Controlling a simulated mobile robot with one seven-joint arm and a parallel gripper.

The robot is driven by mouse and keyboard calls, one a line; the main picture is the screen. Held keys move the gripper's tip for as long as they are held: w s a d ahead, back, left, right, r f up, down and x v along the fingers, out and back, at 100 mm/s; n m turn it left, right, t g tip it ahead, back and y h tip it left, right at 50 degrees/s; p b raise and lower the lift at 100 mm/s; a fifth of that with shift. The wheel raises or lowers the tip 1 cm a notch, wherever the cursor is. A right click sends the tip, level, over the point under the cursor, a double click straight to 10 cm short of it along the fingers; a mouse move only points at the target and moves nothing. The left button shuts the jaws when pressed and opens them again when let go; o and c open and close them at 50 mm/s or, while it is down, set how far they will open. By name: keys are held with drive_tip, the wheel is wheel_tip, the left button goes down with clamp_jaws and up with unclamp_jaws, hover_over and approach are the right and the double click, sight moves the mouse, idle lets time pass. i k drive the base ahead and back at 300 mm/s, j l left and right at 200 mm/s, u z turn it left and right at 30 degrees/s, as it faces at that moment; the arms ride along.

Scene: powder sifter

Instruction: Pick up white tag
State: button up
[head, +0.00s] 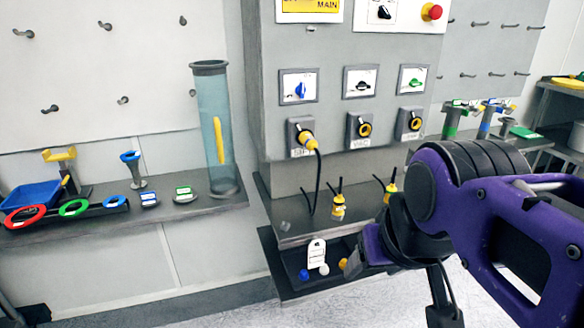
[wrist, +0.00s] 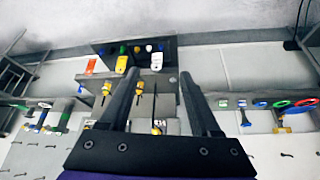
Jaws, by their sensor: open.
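A white tag (head: 317,256) with holes at its top stands in the low black tray at the cabinet's foot, in the head view. In the wrist view, which shows the scene upside down, a white tag (wrist: 157,61) appears between my fingertips in the picture. My gripper (wrist: 159,74) is open and empty, apart from the tags. In the head view my arm hides the tray's right part.
The black tray (head: 297,287) also holds small blue (head: 303,275), white (head: 324,269) and yellow knobs. Yellow plugs (head: 338,206) stand on the ledge above it, with a cable (head: 318,180) hanging nearby. A shelf with rings and a clear tube (head: 213,130) is at left.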

sight(316, 257)
drive_tip(key=i+j+z, duration=0.1)
drive_tip(key=z, duration=2.3)
drive_tip(key=k+j, duration=0.15)
drive_tip(key=j, duration=0.25)
drive_tip(key=k+j, duration=0.1)
drive_tip(key=j, duration=0.25)
